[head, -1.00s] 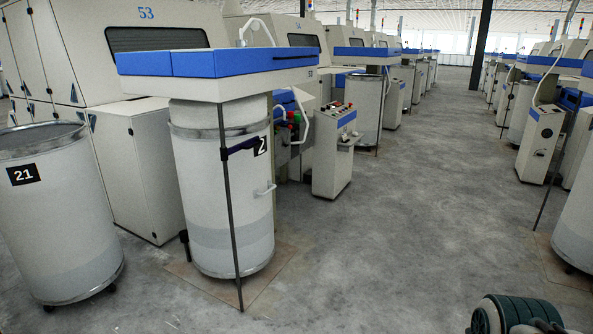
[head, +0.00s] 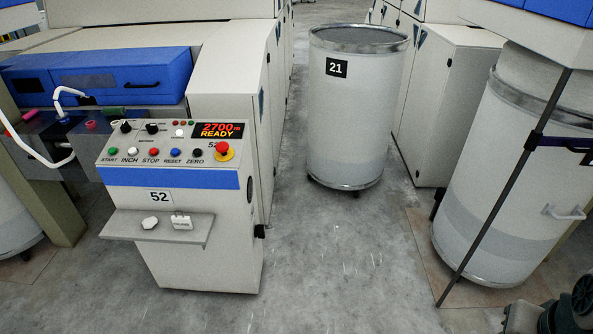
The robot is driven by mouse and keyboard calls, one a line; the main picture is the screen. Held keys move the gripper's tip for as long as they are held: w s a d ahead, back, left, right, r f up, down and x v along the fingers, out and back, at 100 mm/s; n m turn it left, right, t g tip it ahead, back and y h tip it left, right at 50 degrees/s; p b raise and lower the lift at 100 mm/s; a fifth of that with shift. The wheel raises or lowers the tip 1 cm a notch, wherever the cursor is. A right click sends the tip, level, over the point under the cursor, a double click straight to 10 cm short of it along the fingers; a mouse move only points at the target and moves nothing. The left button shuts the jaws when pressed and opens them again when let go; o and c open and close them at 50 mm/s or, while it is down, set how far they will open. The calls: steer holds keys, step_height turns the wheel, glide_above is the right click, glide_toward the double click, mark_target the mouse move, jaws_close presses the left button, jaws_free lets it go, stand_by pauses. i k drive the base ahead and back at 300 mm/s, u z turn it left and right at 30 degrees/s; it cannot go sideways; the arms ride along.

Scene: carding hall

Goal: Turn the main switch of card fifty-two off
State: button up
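A row of coloured buttons runs from START to ZERO. Two black knobs (head: 152,128) sit at the upper left, their labels too small to read. A black handle-like part (head: 261,231) juts from the cabinet's right side, below a dark round fitting (head: 250,188). I cannot tell which is the main switch.
A can marked 21 (head: 352,110) stands behind, right of the cabinet. Another can (head: 505,190) stands at the right behind a thin dark post (head: 500,195). A shelf (head: 180,237) with two small white items projects from the cabinet front. The floor between is clear.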

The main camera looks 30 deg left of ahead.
mark_target(258, 229)
steer(key=u, duration=0.95)
steer(key=i, duration=1.1)
steer(key=u, duration=0.95)
steer(key=i, duration=0.55)
steer(key=u, duration=0.1)
steer(key=k, duration=0.5)
steer(key=z, duration=0.6)
steer(key=i, duration=0.7)
steer(key=u, duration=0.85)
